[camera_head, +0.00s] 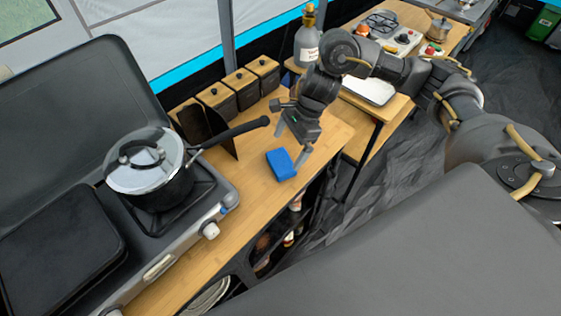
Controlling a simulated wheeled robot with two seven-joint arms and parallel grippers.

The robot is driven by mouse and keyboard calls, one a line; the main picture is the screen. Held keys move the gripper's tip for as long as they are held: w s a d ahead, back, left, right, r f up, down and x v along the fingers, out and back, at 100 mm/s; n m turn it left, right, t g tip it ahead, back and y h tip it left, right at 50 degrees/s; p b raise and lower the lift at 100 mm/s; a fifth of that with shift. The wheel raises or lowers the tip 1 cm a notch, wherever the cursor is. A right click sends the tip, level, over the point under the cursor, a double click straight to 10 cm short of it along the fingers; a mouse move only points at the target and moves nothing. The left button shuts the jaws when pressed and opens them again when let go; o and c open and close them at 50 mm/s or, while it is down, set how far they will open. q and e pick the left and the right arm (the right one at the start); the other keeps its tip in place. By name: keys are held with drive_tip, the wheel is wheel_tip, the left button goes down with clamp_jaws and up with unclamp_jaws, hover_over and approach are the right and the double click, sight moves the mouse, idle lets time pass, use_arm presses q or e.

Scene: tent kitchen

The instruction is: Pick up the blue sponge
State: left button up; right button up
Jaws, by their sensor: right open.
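The blue sponge (280,164) lies on the wooden counter (250,190), near its front edge and to the right of the stove. My right gripper (287,134) is just above and behind the sponge, with its fingers spread apart and nothing between them. One finger reaches down close to the sponge's right end; I cannot tell whether it touches. My left gripper does not show in this view.
A lidded pot (150,180) stands on the stove (185,228), its long handle pointing toward my right gripper. Several wooden-lidded canisters (240,85) and a dark upright panel (222,132) stand behind the sponge. A bottle (306,42) stands at the back.

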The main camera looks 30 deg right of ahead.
sight(283, 160)
drive_tip(key=shift+w+a+f, duration=0.1)
drive_tip(key=shift+a+f, duration=0.05)
drive_tip(key=shift+f, duration=0.15)
drive_tip(key=shift+s+a+f, duration=0.1)
drive_tip(key=shift+s+f, duration=0.15)
drive_tip(key=shift+f, duration=0.05)
drive_tip(key=p+x, duration=0.2)
drive_tip(key=x, duration=0.1)
drive_tip(key=shift+f, duration=0.2)
drive_tip(key=shift+a+f, duration=0.15)
drive_tip(key=shift+f, duration=0.4)
drive_tip(key=c, duration=0.8)
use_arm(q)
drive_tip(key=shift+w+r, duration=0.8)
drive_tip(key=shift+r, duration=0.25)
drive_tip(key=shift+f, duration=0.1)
